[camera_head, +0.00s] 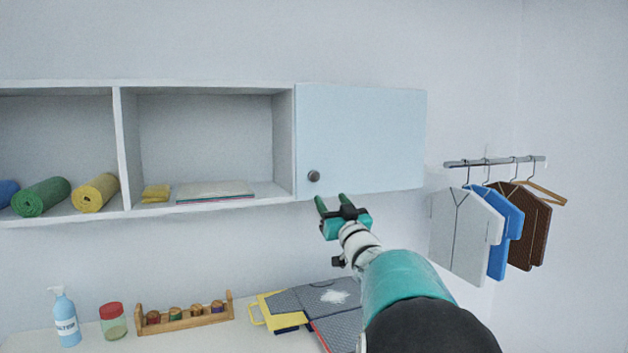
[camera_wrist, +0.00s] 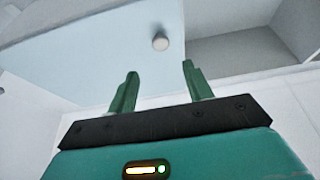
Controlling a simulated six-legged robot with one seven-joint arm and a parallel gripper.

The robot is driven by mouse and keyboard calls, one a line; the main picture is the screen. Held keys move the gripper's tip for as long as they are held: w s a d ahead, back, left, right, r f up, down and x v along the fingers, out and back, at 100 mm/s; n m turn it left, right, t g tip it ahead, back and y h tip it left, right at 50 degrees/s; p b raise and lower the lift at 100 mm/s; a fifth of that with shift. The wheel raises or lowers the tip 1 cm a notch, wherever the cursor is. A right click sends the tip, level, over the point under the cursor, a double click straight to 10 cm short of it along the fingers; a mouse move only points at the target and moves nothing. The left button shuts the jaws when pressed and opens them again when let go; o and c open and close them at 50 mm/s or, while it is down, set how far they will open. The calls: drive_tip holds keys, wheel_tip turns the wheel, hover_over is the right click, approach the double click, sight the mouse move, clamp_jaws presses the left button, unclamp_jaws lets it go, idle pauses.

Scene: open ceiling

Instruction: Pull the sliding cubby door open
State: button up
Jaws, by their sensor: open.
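The pale blue cubby door (camera_head: 365,130) covers the right end of the white wall cubby. It has a round grey knob (camera_head: 314,176) near its lower left corner. My gripper (camera_head: 332,200) is open and empty, a little below the door and slightly right of the knob. In the wrist view, the door (camera_wrist: 95,50) fills the upper left and the knob (camera_wrist: 160,42) sits beyond my two green fingertips (camera_wrist: 160,72), between them and apart from them. What lies behind the door is hidden.
The open cubby compartments hold rolled mats (camera_head: 96,192) and a folded stack (camera_head: 215,191). A clothes rail (camera_head: 495,161) with hanging garments stands right of the door.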

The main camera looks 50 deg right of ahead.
sight(315, 176)
drive_tip(key=x, duration=1.1)
drive_tip(key=shift+w+r, duration=0.1)
drive_tip(key=shift+w, duration=0.15)
drive_tip(key=shift+c, duration=0.2)
clamp_jaws()
